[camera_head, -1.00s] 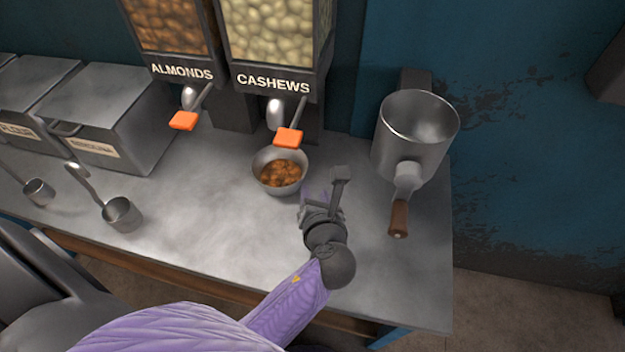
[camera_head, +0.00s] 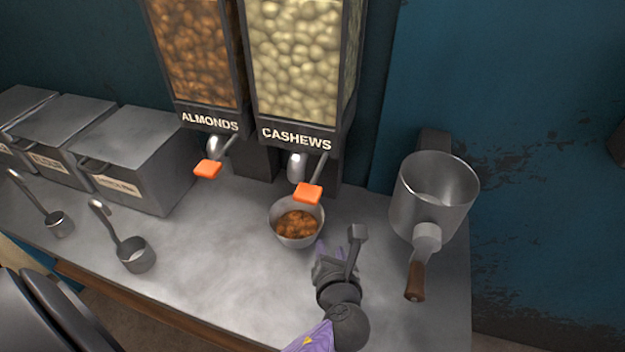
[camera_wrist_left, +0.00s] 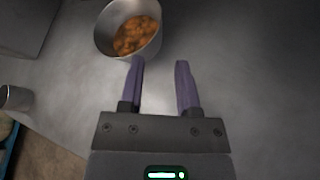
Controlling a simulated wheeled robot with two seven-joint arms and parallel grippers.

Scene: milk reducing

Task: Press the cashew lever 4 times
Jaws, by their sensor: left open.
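The cashew dispenser (camera_head: 300,62) stands at the back centre, labelled CASHEWS and full of pale nuts. Its lever ends in an orange paddle (camera_head: 308,193) above a metal bowl (camera_head: 279,234). The bowl stands on the counter and holds brown nuts; it also shows at the top of the left wrist view (camera_wrist_left: 104,38). My left gripper (camera_wrist_left: 160,72) is open and empty, its two purple fingers apart just in front of the bowl. In the head view my left gripper (camera_head: 322,250) is below and in front of the cashew paddle, apart from it. My right gripper is not in view.
The almond dispenser (camera_head: 195,55) with its own orange paddle (camera_head: 208,168) stands to the left. A metal pot with a wooden handle (camera_head: 432,195) is right of the bowl. Ladles (camera_head: 135,255) and lidded bins (camera_head: 140,160) are on the left. The counter front (camera_head: 220,290) is clear.

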